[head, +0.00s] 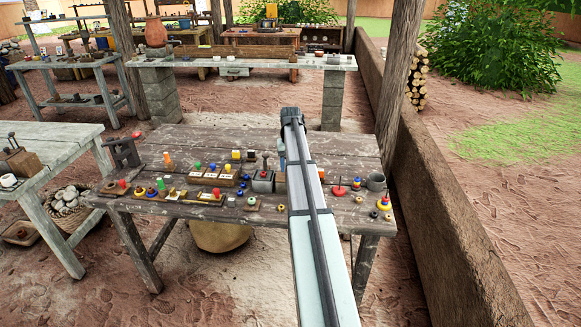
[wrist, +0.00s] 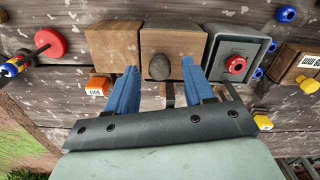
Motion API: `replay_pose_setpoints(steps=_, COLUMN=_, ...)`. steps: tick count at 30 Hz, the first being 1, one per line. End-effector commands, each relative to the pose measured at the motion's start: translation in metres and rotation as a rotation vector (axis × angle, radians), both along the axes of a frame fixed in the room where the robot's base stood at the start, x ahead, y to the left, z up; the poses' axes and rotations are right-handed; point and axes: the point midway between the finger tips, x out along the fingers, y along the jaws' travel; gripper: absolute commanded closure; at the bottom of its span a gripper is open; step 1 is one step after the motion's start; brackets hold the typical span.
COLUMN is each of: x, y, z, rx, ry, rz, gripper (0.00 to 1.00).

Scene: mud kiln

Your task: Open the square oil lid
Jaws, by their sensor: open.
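In the wrist view, a square wooden block (wrist: 172,40) with a dark round knob (wrist: 159,67) lies directly ahead of my gripper (wrist: 158,64). The two blue fingers are apart, with their tips on either side of the knob; I cannot tell whether they touch it. No label marks which thing is the square oil lid. A square grey box (wrist: 218,73) with a red round piece (wrist: 235,64) is just right of the fingers. In the head view, the grey box (head: 263,186) stands left of my gripper (head: 282,155), and my arm hides the knobbed block.
Another wooden block (wrist: 110,45) is close on the left in the wrist view, beside an orange labelled piece (wrist: 97,86). Several small coloured parts crowd the front of the weathered table (head: 215,142); its back is mostly clear. A low wall (head: 440,200) runs along the right.

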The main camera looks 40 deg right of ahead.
Motion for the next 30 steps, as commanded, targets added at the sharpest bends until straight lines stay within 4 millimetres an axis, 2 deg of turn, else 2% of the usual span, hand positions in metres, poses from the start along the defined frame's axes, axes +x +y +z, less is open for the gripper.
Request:
replay_pose_setpoints(steps=12, x=0.0001, y=-0.0001, z=-0.0053, rx=-0.001, ry=-0.001, rz=0.000, gripper=0.48)
replay_pose_setpoints(steps=27, x=0.0001, y=0.0001, z=-0.0052, rx=-0.001, ry=-0.001, rz=0.000, gripper=0.96)
replay_pose_setpoints(steps=30, x=0.0002, y=0.0001, z=-0.0051, rx=-0.001, ry=-0.001, rz=0.000, gripper=1.00)
